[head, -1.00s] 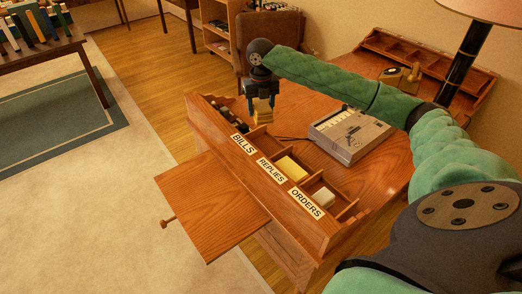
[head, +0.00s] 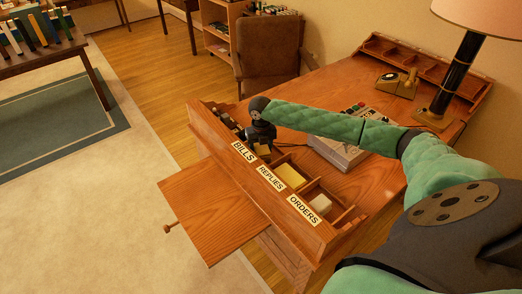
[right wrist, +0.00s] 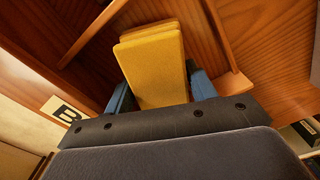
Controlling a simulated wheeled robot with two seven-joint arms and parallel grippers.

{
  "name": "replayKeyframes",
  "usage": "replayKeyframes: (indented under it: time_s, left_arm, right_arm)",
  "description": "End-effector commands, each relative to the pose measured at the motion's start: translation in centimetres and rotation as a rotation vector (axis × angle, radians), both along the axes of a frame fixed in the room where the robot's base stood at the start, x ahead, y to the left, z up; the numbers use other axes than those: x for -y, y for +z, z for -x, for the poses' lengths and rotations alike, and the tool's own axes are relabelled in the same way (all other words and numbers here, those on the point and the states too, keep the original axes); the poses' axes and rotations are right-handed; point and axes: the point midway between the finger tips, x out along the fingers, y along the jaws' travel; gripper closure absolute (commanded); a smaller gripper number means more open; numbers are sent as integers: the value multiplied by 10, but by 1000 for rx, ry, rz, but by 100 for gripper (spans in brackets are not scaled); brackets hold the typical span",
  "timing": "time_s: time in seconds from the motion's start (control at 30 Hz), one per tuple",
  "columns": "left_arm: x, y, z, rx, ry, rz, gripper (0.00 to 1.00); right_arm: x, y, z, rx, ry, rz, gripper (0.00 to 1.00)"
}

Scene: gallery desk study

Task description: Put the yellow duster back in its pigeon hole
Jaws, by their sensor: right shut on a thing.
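The yellow duster (right wrist: 152,55) is a flat, folded block between the blue fingers of my right gripper (head: 261,140), which is shut on it. In the head view, a small part of the duster (head: 263,150) shows just under the gripper, at the pigeon hole behind the BILLS label (head: 243,152). In the right wrist view, wooden dividers (right wrist: 95,30) lie around and beyond it. Whether it touches the pigeon hole's floor I cannot tell. My left gripper is not in view.
The REPLIES hole holds a yellow block (head: 290,175) and the ORDERS hole a pale block (head: 321,203). Dark items (head: 228,117) fill the far end of the rack. A grey machine (head: 340,150) stands right of the gripper.

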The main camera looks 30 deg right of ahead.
Motion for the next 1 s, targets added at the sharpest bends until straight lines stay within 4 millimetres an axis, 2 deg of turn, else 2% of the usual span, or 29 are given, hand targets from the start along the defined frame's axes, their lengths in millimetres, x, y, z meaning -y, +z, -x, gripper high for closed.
replayKeyframes:
  time_s: [0.2,0.57,0.6,0.63,1.0]
  left_arm:
    - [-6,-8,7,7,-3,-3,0]
    - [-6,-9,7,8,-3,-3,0]
    - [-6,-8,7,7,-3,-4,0]
    - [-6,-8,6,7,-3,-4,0]
    - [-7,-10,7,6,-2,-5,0]
  right_arm:
    - [0,-17,0,0,1,1,66]
    - [0,-21,0,0,1,0,66]
    - [0,-21,0,0,1,0,38]
    - [0,-21,0,0,1,0,35]
    - [0,-17,0,1,0,0,35]
